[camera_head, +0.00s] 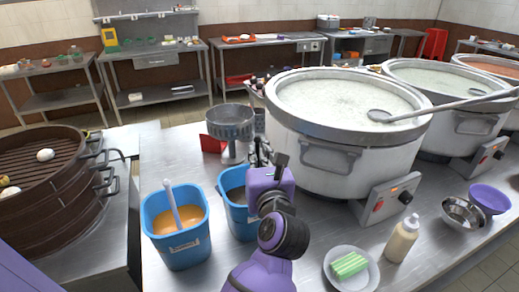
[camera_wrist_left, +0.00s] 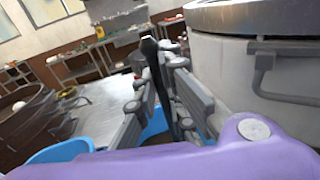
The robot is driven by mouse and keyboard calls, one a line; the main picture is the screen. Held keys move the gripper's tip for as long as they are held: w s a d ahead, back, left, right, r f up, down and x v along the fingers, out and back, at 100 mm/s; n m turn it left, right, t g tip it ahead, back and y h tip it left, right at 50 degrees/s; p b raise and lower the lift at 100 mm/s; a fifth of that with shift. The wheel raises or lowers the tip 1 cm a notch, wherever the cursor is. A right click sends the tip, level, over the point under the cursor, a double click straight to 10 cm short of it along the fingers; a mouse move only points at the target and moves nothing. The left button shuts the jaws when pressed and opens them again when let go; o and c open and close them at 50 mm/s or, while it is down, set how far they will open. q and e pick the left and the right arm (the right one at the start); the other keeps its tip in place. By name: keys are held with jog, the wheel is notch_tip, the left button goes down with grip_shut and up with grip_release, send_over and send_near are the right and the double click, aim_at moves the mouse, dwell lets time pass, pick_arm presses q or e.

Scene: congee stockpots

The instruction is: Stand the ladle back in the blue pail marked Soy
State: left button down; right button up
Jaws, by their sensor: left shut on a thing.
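My left gripper (camera_head: 262,158) is shut on a dark upright handle, which the left wrist view shows between the fingers (camera_wrist_left: 160,95). The dark handle (camera_wrist_left: 152,60) looks like the ladle's; its lower end is hidden. The gripper is over the back of a blue pail (camera_head: 238,222) with dark contents, partly covered by my arm. Whether the ladle's lower end is inside this pail I cannot tell. Another blue pail (camera_head: 181,250), to its left, holds orange liquid and a pale-handled utensil (camera_head: 173,205); its label is too small to read. My right gripper is not in view.
A large white stockpot (camera_head: 310,155) stands close to the right, with a metal ladle (camera_head: 440,108) across its rim. A grey strainer-like vessel (camera_head: 231,122) is behind. A plate with a green sponge (camera_head: 349,264) and a bottle (camera_head: 402,240) stand at front right. Steamer baskets (camera_head: 50,190) are left.

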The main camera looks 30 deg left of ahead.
pick_arm(q)
jog(key=shift+f+b, duration=0.9)
jog(key=shift+f, duration=0.9)
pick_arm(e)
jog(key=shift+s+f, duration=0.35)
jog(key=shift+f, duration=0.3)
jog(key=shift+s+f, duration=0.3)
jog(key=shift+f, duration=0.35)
pick_arm(q)
jog(key=c, duration=1.8)
grip_release()
jog(key=shift+o, duration=0.2)
jog(key=shift+s, duration=0.1)
jog(key=v, duration=0.7)
jog(key=shift+s, duration=0.15)
